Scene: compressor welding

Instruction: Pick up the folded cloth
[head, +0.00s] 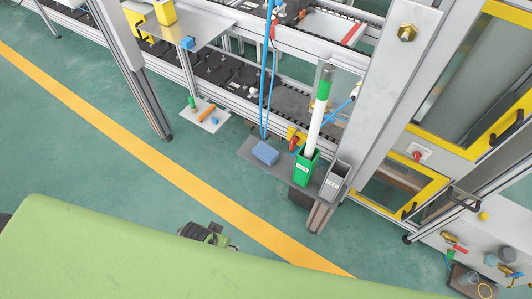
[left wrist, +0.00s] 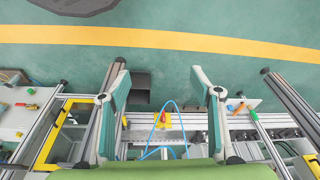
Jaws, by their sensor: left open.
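The folded cloth is a small blue pad (head: 265,152) lying on a dark grey shelf (head: 251,145) in the head view. It is left of a green holder (head: 304,172) with a long white, green-topped rod (head: 318,115) standing in it. My left gripper (left wrist: 158,65) shows in the left wrist view with its two fingers wide apart and nothing between them. I cannot make out the cloth in that view. My right gripper is not in view.
A grey bin (head: 336,181) stands right of the green holder. Blue hoses (head: 268,75) hang just behind the cloth. A small tray (head: 202,122) with an orange item is to the left. A metal post (head: 377,75) rises at the right. Green floor (head: 130,165) in front is open.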

